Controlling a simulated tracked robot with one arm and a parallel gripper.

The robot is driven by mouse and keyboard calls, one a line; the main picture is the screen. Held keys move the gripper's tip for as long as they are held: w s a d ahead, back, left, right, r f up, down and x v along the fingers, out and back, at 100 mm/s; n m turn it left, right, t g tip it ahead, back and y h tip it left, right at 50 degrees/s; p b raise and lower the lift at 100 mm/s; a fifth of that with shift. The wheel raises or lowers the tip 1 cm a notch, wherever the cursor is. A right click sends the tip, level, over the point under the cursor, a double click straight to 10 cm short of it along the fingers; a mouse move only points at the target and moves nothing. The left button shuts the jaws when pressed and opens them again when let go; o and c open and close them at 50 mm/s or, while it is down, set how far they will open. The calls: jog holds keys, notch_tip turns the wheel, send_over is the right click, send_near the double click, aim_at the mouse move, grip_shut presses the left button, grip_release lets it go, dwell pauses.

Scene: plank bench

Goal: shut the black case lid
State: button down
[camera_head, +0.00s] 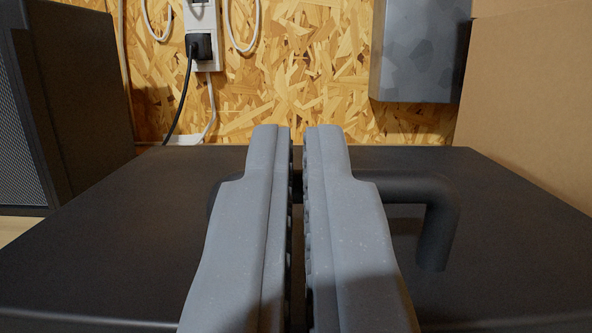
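A broad black surface (110,240), which looks like the black case or its lid, fills the lower part of the view. A thick dark bar handle (437,225) stands on it, bending down at its right end; its middle is mostly hidden behind my fingers. My gripper (298,135) points forward over the surface, in front of the handle. Its two grey fingers are nearly together, with only a narrow gap and nothing seen held between them. I cannot tell whether the fingers touch the handle, or how far the lid stands open.
A dark box with a mesh front (22,140) stands at the left. A cardboard box (530,100) stands at the right. Behind is a chipboard wall (300,60) with a grey metal box (420,50) and a power strip (203,35) with a black plug and cables.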

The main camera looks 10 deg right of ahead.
jog(key=r+b+v, duration=0.1)
jog(key=v, duration=0.8)
jog(key=shift+s, duration=0.4)
jog(key=shift+a+r, duration=0.1)
jog(key=shift+r, duration=0.05)
jog(key=a+r+n+g+y+p, duration=0.1)
jog(key=a+r+y+p, duration=0.2)
jog(key=r, duration=0.7)
jog(key=a+r+g+y+p, duration=0.15)
jog(key=a+r+p, duration=0.3)
jog(key=r, duration=0.55)
jog(key=s+a+r+n+g+p, duration=0.1)
jog(key=s+r+n+g+p, duration=0.1)
jog(key=s+r, duration=0.9)
notch_tip(320, 180, up, 3)
jog(key=shift+s+r+g+y+p, duration=0.15)
jog(key=shift+s+g+y+p, duration=0.25)
jog(key=shift+p, duration=0.3)
